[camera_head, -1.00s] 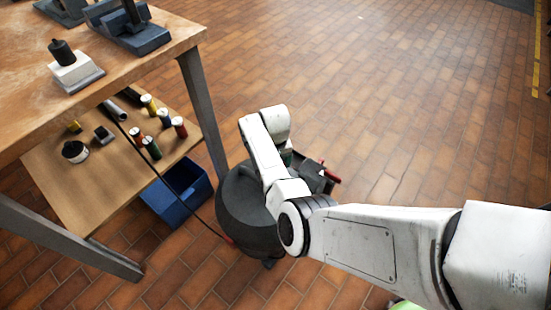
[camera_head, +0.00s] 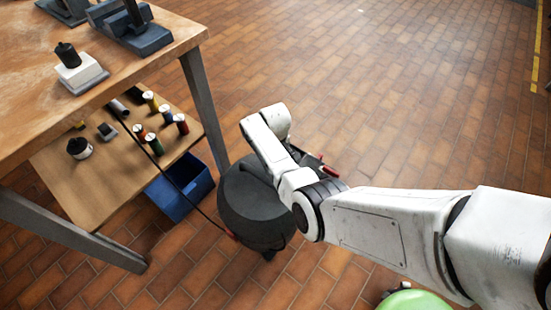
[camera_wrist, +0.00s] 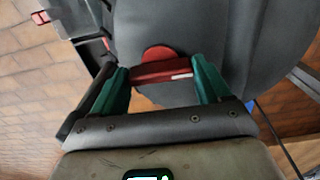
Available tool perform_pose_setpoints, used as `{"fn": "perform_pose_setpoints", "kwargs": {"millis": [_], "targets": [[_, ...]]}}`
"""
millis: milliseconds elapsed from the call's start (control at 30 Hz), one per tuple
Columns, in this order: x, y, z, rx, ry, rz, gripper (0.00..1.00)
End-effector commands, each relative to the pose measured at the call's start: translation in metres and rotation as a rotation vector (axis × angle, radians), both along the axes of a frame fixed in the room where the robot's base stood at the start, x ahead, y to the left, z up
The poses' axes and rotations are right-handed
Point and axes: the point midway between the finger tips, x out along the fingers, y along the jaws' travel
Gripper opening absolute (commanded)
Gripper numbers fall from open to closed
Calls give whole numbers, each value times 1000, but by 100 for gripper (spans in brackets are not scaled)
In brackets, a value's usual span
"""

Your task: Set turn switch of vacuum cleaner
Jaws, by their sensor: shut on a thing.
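The vacuum cleaner (camera_head: 245,212) is a dark grey, rounded body on the floor, partly covered by my arm in the head view. Its grey casing (camera_wrist: 220,35) fills much of the wrist view. The red turn switch (camera_wrist: 161,70) sits on that casing, a bar with a white mark near its right end and a rounded red part behind it. My gripper (camera_wrist: 161,80) has its green fingers on either side of the bar and is shut on it. In the head view my gripper and the switch are hidden behind my arm.
A wooden workbench (camera_head: 120,60) with a lower shelf (camera_head: 85,185) of cans and small parts stands at the left. A blue bin (camera_head: 180,192) and a bench leg are close to the vacuum. A dark cord runs from the shelf to the vacuum. Open tiled floor lies behind and right.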

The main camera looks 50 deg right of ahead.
Motion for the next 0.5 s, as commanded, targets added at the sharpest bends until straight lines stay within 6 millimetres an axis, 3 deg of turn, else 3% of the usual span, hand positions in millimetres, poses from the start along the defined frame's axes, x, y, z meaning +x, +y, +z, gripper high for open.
{"fn": "perform_pose_setpoints", "kwargs": {"millis": [467, 500], "targets": [[2, 0, 1, -1, -4, 15, 46], [2, 0, 1, -1, -4, 15, 80]]}}
